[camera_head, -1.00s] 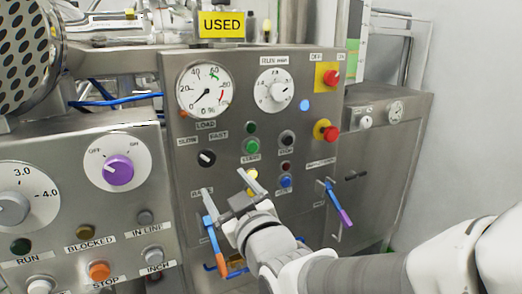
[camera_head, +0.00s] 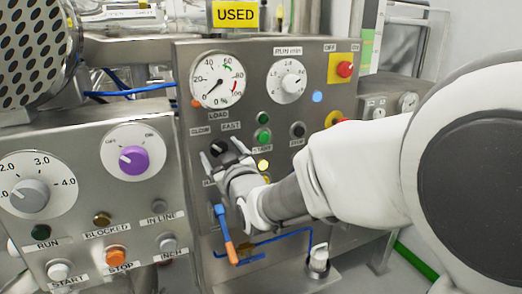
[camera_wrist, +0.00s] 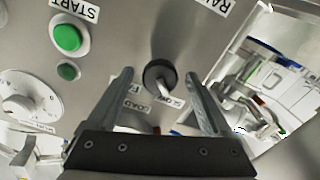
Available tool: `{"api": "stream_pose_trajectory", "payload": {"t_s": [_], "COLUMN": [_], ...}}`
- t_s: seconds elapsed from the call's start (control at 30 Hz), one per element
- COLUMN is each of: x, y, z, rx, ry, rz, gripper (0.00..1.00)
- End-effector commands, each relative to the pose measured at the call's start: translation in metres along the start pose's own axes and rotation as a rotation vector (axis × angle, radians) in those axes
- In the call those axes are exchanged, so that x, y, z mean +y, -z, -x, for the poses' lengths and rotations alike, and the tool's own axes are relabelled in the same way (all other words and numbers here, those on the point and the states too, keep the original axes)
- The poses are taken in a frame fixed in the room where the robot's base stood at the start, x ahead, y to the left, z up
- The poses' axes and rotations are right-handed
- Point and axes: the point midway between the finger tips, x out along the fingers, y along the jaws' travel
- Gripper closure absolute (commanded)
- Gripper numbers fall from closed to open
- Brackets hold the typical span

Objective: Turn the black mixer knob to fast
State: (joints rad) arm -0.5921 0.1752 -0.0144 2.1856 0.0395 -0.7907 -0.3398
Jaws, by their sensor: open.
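The black mixer knob (camera_head: 218,147) sits on the steel panel (camera_head: 190,110), under the SLOW and FAST labels. In the wrist view the knob (camera_wrist: 160,76) shows as a dark round base with a pale pointer bar, beyond and between my fingertips. My gripper (camera_head: 222,155) is at the knob in the head view, its jaws spread to either side. In the wrist view my gripper (camera_wrist: 160,85) is open and empty. I cannot tell whether either finger touches the knob. My wrist hides the panel below the knob.
A purple knob (camera_head: 134,160) is on the left panel. My arm covers the panel's right side.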

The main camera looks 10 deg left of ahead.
Motion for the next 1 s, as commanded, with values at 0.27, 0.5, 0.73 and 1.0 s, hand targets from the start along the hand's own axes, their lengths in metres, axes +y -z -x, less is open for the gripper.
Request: {"api": "stream_pose_trajectory", "payload": {"t_s": [0.27, 0.5, 0.73, 1.0], "x": [-0.0001, -0.0001, -0.0001, -0.0009], "y": [0.0, 0.0, -0.0001, -0.0022], "z": [-0.0001, 0.0, 0.0001, -0.0001], "rx": [0.0, 0.0, 0.0, 0.0], "ry": [0.0, 0.0, 0.0, 0.0], "rz": [0.0, 0.0, 0.0, -0.046], "gripper": [0.27, 0.7, 1.0, 1.0]}}
